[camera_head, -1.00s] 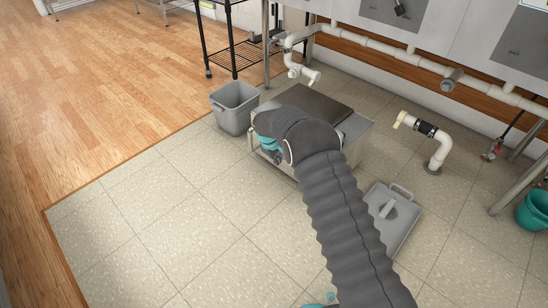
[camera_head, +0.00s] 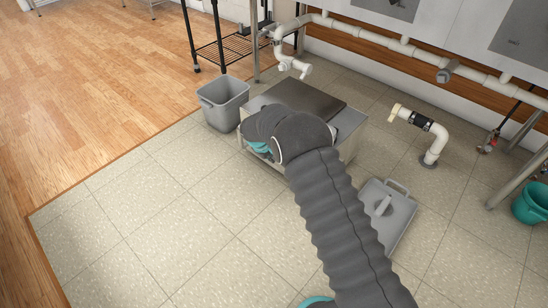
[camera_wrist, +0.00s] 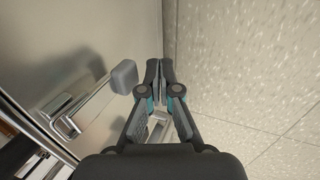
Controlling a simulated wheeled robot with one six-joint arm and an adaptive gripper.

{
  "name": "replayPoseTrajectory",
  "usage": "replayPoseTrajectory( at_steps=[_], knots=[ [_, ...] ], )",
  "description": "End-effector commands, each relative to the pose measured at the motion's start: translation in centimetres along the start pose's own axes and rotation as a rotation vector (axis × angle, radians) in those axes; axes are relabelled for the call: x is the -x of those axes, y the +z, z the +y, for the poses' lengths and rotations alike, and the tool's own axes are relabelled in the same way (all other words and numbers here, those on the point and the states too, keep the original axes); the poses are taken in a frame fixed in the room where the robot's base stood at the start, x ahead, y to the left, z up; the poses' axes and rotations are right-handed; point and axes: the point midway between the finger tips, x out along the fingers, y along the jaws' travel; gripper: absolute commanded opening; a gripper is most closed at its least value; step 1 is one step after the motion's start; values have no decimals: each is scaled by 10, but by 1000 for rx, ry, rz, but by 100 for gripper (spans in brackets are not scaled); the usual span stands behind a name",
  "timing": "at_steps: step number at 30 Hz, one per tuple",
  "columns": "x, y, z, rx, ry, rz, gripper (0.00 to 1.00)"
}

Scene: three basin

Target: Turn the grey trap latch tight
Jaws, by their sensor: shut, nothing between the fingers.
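The trap is a steel box (camera_head: 352,127) with a dark lid (camera_head: 304,97) on the tiled floor, partly covered by my arm in the head view. In the wrist view its metal wall (camera_wrist: 85,40) fills the left side. A metal latch arm (camera_wrist: 92,108) with a grey block-shaped end (camera_wrist: 124,77) stands out from that wall. My gripper (camera_wrist: 160,68) is shut and empty, just right of the grey end, with a small gap seeming to lie between them. Whether they touch is hard to tell. The head view hides the latch and my fingertips behind my sleeved arm.
A grey bin (camera_head: 223,103) stands left of the trap. A flat grey pan with a handle (camera_head: 386,217) lies to its right. A white pipe with a black coupling (camera_head: 423,122) rises from the floor, and a teal bucket (camera_head: 532,205) is at far right. The tiles at front left are clear.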

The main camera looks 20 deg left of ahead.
Motion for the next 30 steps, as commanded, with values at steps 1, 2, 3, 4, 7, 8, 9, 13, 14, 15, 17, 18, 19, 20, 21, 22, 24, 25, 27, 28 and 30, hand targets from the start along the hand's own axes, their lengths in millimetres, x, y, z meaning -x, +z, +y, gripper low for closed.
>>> replayPoseTrajectory(
  at_steps=[1, 2, 3, 4, 7, 8, 9, 13, 14, 15, 17, 18, 19, 20, 21, 22, 24, 25, 27, 28, 30],
  knots=[
    [0, 0, 0, 0, 0, 0, 0],
    [0, 0, 0, -1, 0, 0, 0],
    [0, 0, 1, -1, 0, 0, 0],
    [0, 0, 1, -1, 0, 0, 0],
    [0, 1, 1, -2, 0, -1, 0],
    [0, 1, 2, -2, 0, -1, 0],
    [1, 1, 2, -2, 0, -1, 0],
    [4, 2, 4, -3, 0, -1, 0],
    [5, 2, 5, -3, 0, -1, 0],
    [7, 2, 6, -3, 0, -2, 0],
    [9, 2, 7, -3, 0, -2, 0],
    [11, 2, 8, -3, 0, -2, 0],
    [12, 2, 8, -3, 0, -2, 0],
    [13, 2, 8, -3, 0, -2, 0],
    [14, 2, 9, -3, 0, -2, 0],
    [14, 2, 9, -3, 0, -2, 0],
    [14, 2, 8, -3, 0, -2, 0],
    [14, 2, 8, -3, 0, -2, 0],
    [15, 1, 5, -3, 0, -2, 0],
    [16, 1, 3, -4, 0, -2, 0],
    [17, 0, -4, -3, 0, -2, 0]
  ],
)
